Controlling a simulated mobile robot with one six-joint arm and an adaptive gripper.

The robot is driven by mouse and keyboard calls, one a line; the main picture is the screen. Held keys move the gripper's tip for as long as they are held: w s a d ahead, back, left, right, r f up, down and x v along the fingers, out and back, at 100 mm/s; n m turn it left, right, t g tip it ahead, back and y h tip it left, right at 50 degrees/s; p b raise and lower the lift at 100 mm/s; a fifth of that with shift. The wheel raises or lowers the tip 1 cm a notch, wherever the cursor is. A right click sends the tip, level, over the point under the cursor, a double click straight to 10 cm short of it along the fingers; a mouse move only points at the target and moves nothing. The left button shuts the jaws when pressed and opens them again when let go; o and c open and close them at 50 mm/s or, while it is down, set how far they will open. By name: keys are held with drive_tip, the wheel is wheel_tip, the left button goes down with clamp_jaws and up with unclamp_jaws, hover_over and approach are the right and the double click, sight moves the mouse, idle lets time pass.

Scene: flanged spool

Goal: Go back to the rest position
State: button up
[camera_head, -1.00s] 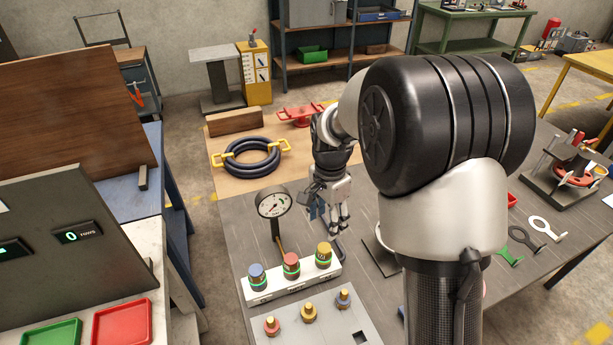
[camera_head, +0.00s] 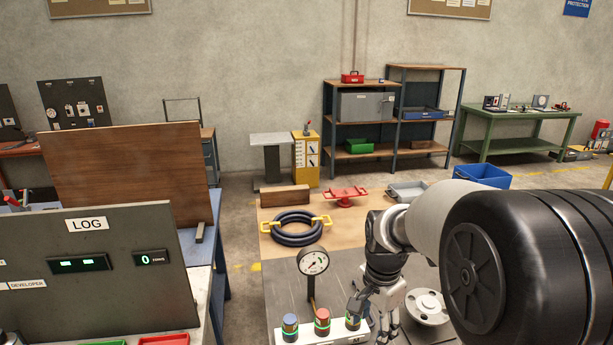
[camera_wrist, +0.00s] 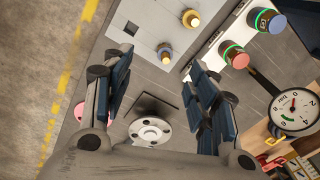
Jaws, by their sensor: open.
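My gripper (camera_head: 378,318) hangs over the grey table, to the right of the pressure gauge (camera_head: 313,262) in the head view. In the wrist view my gripper's fingers (camera_wrist: 163,78) are wide apart with nothing between them. A grey flanged spool (camera_head: 427,305) stands on the table just right of my gripper. It also shows in the wrist view (camera_wrist: 150,131), near a dark square plate (camera_wrist: 152,107) and below the gap between the fingers. My arm hides much of the table's right side in the head view.
A dark ring with yellow handles (camera_head: 297,228), a wooden block (camera_head: 285,196) and a red valve-like part (camera_head: 345,196) lie farther back. A LOG panel (camera_head: 100,270) stands at left.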

drive_tip(key=s+r+n+t+b, duration=0.1)
drive_tip(key=s+r+n+t, duration=0.1)
drive_tip(key=s+r+n, duration=0.55)
drive_tip(key=s+r+n+t+b, duration=0.1)
drive_tip(key=s+n, duration=0.3)
drive_tip(key=s, duration=1.2)
drive_tip(key=shift+r+t, duration=0.5)
drive_tip(key=shift+r, duration=0.05)
